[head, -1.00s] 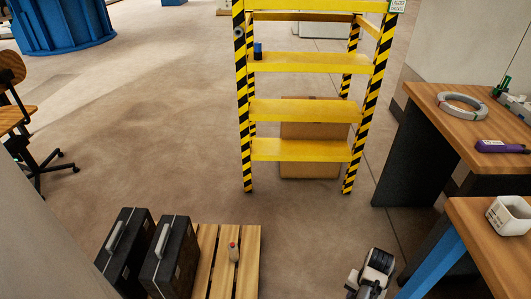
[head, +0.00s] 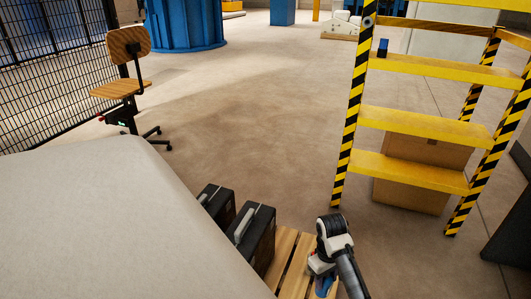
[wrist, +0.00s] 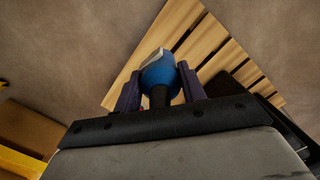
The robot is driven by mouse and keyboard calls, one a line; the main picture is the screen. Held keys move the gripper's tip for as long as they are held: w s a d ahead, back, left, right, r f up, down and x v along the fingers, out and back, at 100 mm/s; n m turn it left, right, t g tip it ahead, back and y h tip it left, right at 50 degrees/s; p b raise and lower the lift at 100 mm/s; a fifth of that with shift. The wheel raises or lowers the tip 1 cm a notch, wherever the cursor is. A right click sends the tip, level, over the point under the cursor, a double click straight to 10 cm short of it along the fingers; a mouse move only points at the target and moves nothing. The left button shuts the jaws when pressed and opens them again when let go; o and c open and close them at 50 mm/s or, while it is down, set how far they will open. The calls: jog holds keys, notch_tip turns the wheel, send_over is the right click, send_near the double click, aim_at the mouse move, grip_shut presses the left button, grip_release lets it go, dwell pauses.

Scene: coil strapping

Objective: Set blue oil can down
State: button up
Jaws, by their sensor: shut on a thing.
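The blue oil can (wrist: 158,72) is between the two dark purple fingers of my gripper (wrist: 160,84) in the wrist view. The gripper is shut on it, and a pale part shows at the can's far end. In the head view a bit of the blue can (head: 326,287) shows below my white and black wrist, at the bottom edge; the fingers there are mostly hidden. The wooden pallet (head: 287,246) lies below and beside the gripper. Its slats (wrist: 216,48) show beyond the can in the wrist view; I cannot tell whether the can touches them.
Two black cases (head: 256,238) stand at the pallet's left side. A large pale grey surface (head: 100,215) fills the lower left. The yellow shelf rack (head: 410,123) stands at right, with a small blue item (head: 383,47) on an upper shelf. Open floor (head: 240,135) lies between.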

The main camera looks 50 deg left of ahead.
jog(key=s+f+b, duration=0.1)
jog(key=f+b, duration=0.2)
jog(key=f, duration=0.4)
jog(key=s+a+f+n+b, duration=0.1)
jog(key=f+b, duration=0.2)
jog(key=f, duration=0.4)
jog(key=s+a+f+n+b, duration=0.1)
jog(key=f+b, duration=0.2)
jog(key=f, duration=0.5)
jog(key=shift+a, duration=0.1)
jog(key=o, duration=1.1)
jog(key=shift+f, duration=0.15)
